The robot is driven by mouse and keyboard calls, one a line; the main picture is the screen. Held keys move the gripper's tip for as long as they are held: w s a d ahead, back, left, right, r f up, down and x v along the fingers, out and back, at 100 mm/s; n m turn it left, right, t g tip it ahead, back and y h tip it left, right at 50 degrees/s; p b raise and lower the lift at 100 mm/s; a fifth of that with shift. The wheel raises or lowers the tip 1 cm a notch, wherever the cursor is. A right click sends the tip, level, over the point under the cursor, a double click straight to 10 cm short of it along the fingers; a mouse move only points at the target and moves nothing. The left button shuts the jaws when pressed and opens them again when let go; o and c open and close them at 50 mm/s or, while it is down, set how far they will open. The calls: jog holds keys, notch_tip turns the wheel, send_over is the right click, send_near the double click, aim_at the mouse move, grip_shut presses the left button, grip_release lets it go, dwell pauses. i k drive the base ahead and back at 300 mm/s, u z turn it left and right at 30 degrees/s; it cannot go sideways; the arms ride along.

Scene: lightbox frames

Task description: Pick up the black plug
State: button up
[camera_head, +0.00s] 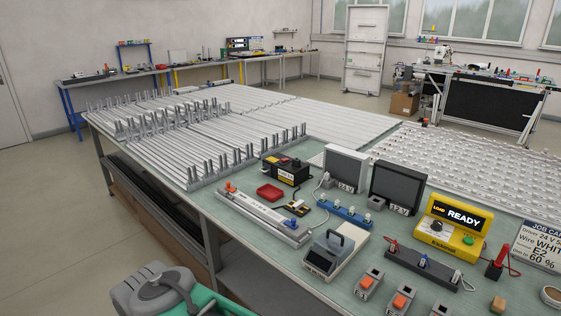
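No plug can be made out for certain at this size. A small black piece with a brass-yellow part (297,208) lies on the green bench top (335,285), between the red tray and the blue strip, with a thin dark lead beside it. It may be the black plug, but I cannot tell. A black terminal strip (422,268) with red, blue and white connectors lies nearer the front right. The fingers of my gripper do not show in this view, so I cannot see what they hold.
Around the small black piece are a red tray (270,192), a black box with a yellow label (287,168), a long grey rail (262,214) and a blue strip (345,212). A grey handled device (335,255) stands in front. Metal profiles (190,135) cover the bench's far left.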

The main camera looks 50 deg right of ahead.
aim_at(296, 162)
jog(key=i, duration=3.4)
jog(key=z, duration=3.65)
jog(key=i, duration=0.5)
jog(key=u, duration=0.1)
